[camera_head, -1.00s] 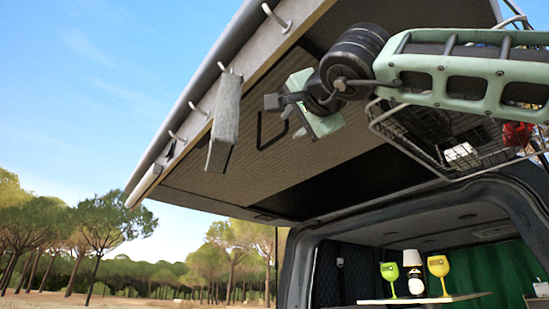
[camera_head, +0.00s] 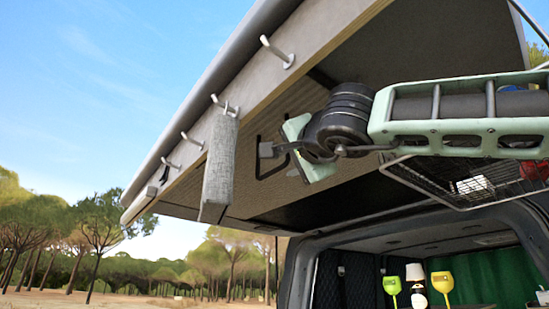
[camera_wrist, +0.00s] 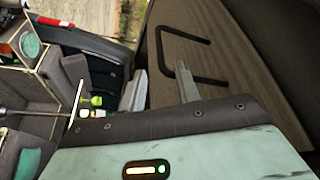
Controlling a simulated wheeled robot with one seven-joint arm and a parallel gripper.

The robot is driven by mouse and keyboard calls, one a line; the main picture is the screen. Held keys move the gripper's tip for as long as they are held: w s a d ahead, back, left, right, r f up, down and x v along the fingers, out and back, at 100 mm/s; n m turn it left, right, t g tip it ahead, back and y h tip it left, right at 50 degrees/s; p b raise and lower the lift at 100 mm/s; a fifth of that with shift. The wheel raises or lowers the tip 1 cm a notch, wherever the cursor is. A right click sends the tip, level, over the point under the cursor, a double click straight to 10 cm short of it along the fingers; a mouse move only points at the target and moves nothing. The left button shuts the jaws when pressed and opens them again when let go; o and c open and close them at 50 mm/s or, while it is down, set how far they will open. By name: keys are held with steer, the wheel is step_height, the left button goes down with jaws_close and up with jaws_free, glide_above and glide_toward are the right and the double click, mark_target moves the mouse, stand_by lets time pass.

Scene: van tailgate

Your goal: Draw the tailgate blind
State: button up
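The raised tailgate (camera_head: 245,112) hangs over the van's rear opening. A ribbed brown blind panel (camera_head: 285,112) lies along its underside and also shows in the wrist view (camera_wrist: 238,72). The blind's dark U-shaped handle (camera_head: 258,170) also shows in the wrist view (camera_wrist: 188,42). My gripper (camera_head: 268,150) is at the handle and overlaps it in the head view. In the wrist view my gripper's two grey fingers (camera_wrist: 161,80) are apart, with the handle's left bar appearing between them. I cannot tell whether they touch the bar.
Metal hooks (camera_head: 277,52) line the tailgate's edge, and a grey cloth (camera_head: 220,165) hangs from one. A wire basket (camera_head: 450,175) is at the right beneath my arm. Open sky lies left.

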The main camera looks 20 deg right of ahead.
mark_target(277, 170)
steer(key=shift+w+r+p, duration=0.45)
steer(key=shift+w+p, duration=0.15)
steer(key=shift+p, duration=0.45)
steer(key=x, duration=0.2)
steer(key=p+x, duration=0.1)
steer(key=x, duration=0.5)
steer(key=shift+w+f+p, duration=0.3)
steer(key=shift+w+p, duration=0.05)
steer(key=shift+p, duration=0.05)
jaws_close()
